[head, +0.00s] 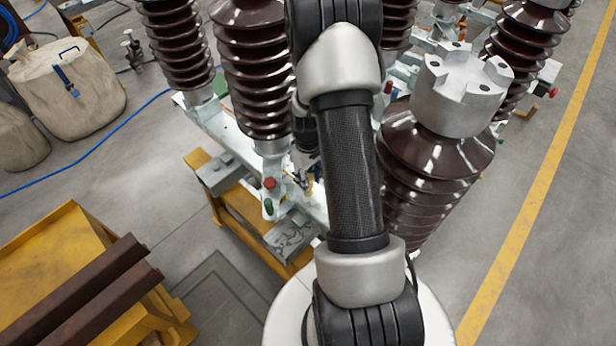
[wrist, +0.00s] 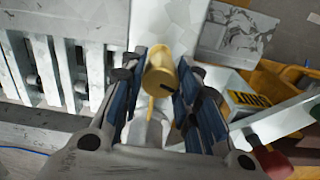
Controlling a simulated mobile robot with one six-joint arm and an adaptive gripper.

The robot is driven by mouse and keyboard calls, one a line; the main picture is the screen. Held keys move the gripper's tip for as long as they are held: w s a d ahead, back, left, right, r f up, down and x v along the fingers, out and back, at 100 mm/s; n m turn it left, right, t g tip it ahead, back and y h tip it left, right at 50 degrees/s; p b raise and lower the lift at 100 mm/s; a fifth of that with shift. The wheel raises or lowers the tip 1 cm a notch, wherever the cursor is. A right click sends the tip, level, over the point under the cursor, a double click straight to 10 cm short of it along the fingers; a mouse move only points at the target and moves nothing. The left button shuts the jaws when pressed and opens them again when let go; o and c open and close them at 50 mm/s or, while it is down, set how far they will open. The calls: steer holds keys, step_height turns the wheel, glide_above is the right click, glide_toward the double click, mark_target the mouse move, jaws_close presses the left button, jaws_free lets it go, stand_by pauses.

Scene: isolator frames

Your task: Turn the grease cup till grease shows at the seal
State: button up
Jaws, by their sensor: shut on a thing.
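The brass-yellow grease cup (wrist: 161,80) is in the middle of the wrist view, with a dark mark on its right side. My gripper (wrist: 164,88) has its blue-padded fingers on both sides of the cup and is shut on it. A thin yellowish strip (wrist: 150,108) runs down from the cup; I cannot tell whether it is grease or part of the fitting. The seal cannot be made out. In the head view my arm hides the cup and most of the gripper.
Brown ribbed insulators (head: 250,70) stand close around my arm on a pale steel frame (head: 224,130). A red-capped part (head: 270,184) sits on the frame. A yellow stand with brown beams (head: 95,290) is at the lower left. Open floor (head: 150,195) lies left of the frame.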

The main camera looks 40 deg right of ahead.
steer(key=m, duration=0.9)
steer(key=shift+p, duration=0.35)
steer(key=m, duration=0.4)
steer(key=shift+m, duration=0.3)
steer(key=m, duration=0.4)
steer(key=shift+m, duration=0.3)
steer(key=o, duration=1.1)
steer(key=shift+c, duration=0.2)
